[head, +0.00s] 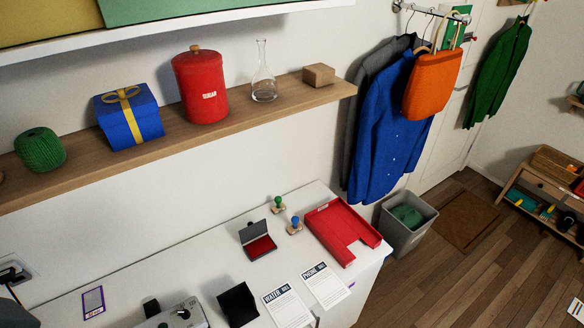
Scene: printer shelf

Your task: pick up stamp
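Two stamps stand upright on the white table, near the wall and left of the red tray. One stamp has a green knob (278,203). The other stamp has a blue knob (295,225) and stands slightly nearer to me. Both have light wooden bases. An open ink pad (260,246) with a red surface and a dark lid lies to the left of the stamps. Neither of my grippers can be made out in the head view, and nothing touches the stamps.
The red tray (322,215) stands right of the stamps. Printed sheets (326,286) and an open black case (238,305) lie in front. A wooden shelf (280,98) hangs above the table. A grey bin (407,237) stands beyond the right end.

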